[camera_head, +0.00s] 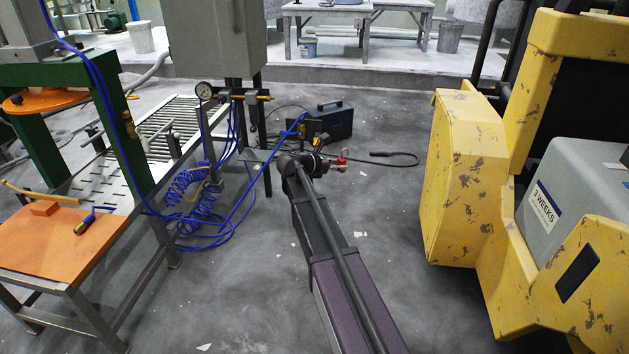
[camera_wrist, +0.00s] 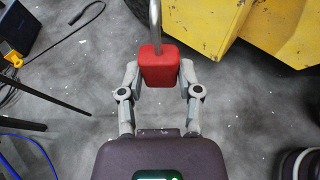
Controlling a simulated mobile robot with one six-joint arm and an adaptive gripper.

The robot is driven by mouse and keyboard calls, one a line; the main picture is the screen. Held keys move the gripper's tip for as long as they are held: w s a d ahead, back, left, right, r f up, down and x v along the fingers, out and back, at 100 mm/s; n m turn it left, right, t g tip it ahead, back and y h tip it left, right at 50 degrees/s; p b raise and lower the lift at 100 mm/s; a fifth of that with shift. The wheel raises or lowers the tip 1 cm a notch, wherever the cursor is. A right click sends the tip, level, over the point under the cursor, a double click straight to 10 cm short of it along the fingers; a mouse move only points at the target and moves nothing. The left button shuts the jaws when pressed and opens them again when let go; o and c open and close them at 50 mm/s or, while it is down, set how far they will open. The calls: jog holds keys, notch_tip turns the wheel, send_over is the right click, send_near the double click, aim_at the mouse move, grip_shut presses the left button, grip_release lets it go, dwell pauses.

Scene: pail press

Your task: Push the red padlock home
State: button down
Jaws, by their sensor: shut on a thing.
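The red padlock (camera_wrist: 159,66) is in the wrist view, between the two grey fingers of my gripper (camera_wrist: 160,80). The fingers are shut on its body from both sides. Its grey metal shackle points away from the gripper and runs out of the top of the view. In the head view the padlock (camera_head: 341,158) is a small red patch at the far end of my arm, held above the floor. My gripper (camera_head: 328,162) there is small and partly hidden by the wrist. I cannot tell from these views whether the shackle is seated in the body.
A yellow scuffed machine (camera_head: 466,180) stands close on the right. A pressure gauge (camera_head: 204,91), blue hoses (camera_head: 187,195) and a grey cabinet (camera_head: 217,38) are left of my gripper. An orange-topped bench (camera_head: 60,245) is at left.

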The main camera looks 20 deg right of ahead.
jog(key=shift+s+d, duration=0.2)
jog(key=shift+d, duration=0.35)
